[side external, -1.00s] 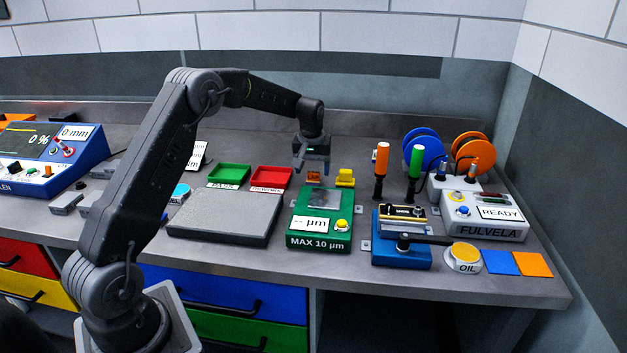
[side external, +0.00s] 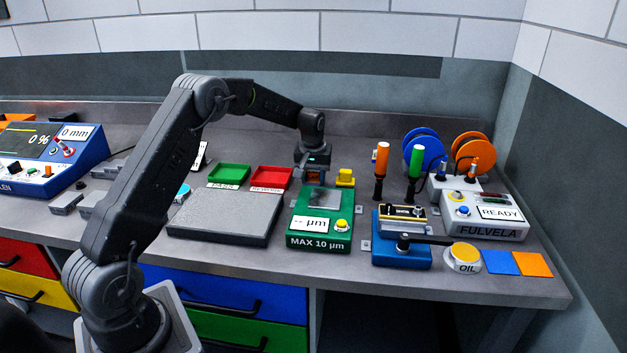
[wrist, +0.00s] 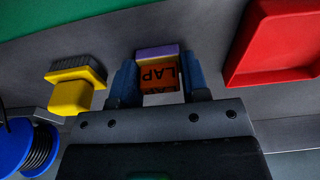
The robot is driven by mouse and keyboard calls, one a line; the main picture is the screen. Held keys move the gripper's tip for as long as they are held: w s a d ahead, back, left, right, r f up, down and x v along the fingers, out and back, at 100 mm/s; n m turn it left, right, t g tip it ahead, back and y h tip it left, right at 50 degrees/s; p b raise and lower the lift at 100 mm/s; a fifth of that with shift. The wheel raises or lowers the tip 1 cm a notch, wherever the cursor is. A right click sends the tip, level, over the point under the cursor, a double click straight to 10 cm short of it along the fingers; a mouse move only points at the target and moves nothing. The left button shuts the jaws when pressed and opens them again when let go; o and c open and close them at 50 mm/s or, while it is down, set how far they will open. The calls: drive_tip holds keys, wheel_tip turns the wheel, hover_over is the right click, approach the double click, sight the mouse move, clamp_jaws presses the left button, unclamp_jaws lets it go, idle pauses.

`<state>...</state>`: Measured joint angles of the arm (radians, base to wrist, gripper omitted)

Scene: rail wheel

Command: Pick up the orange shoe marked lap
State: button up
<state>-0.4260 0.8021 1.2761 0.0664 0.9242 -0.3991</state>
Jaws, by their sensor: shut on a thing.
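The orange shoe marked LAP (wrist: 158,76) sits between the two blue fingers of my gripper (wrist: 157,82) in the wrist view. The fingers are shut on its sides, and its lettering appears upside down. A purple strip (wrist: 157,51) lies along one edge of the shoe. In the side view my gripper (side external: 313,173) points down at the bench behind the green gauge, and only a little of the orange shoe (side external: 313,178) shows. I cannot tell whether the shoe touches the bench.
The green gauge marked MAX 10 µm (side external: 319,241) is in front. Orange and green-handled tools (side external: 380,160) stand upright further right.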

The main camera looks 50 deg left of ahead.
sight(314, 172)
drive_tip(key=shift+c, duration=0.8)
drive_tip(key=shift+r, duration=0.15)
drive_tip(key=shift+r, duration=0.2)
wheel_tip(314, 172, up, 4)
drive_tip(key=shift+f, duration=0.25)
drive_tip(key=s+a+r, duration=0.7)
drive_tip(key=s, duration=0.2)
drive_tip(key=shift+a, duration=0.15)
